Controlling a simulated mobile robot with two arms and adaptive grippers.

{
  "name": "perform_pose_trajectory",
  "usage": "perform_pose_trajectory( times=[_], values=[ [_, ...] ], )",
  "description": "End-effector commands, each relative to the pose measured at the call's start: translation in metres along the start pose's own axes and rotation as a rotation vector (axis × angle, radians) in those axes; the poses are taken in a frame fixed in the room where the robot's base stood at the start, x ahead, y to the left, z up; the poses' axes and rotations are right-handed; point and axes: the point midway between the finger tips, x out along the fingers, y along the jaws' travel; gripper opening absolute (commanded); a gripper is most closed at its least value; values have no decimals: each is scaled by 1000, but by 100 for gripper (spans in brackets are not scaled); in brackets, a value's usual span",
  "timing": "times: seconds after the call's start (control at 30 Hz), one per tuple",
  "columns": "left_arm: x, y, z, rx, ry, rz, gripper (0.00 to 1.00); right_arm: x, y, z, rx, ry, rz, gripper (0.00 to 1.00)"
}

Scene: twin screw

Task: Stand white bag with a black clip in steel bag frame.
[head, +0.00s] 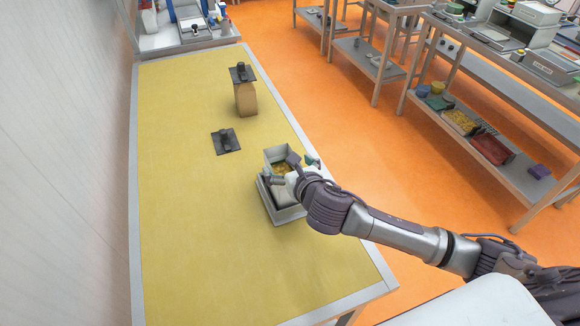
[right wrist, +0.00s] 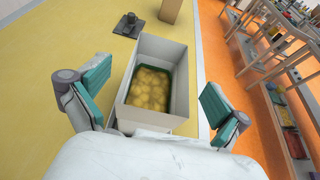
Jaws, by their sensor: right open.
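An open-topped pale bag (head: 277,153) with yellow contents stands on the table; it also shows in the right wrist view (right wrist: 178,55). A grey rectangular frame (head: 283,214) shows just below it in the head view; my arm partly covers both, and I cannot tell whether the bag sits inside it. No clip shows on the pale bag. My right gripper (head: 293,170) is open, its teal-padded fingers on either side of the bag. My left gripper is out of view.
The table's left and front are clear. Shelving (head: 480,120) stands across the orange floor at right.

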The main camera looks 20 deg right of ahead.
Motion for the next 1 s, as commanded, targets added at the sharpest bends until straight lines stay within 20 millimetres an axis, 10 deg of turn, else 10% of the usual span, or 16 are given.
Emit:
perform_pose_trajectory(
  times=[0.6,1.0],
  values=[
    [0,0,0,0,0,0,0,-104,0,0,-1,0,2,100],
    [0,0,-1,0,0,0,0,-120,0,0,0,-1,0,100]
  ],
)
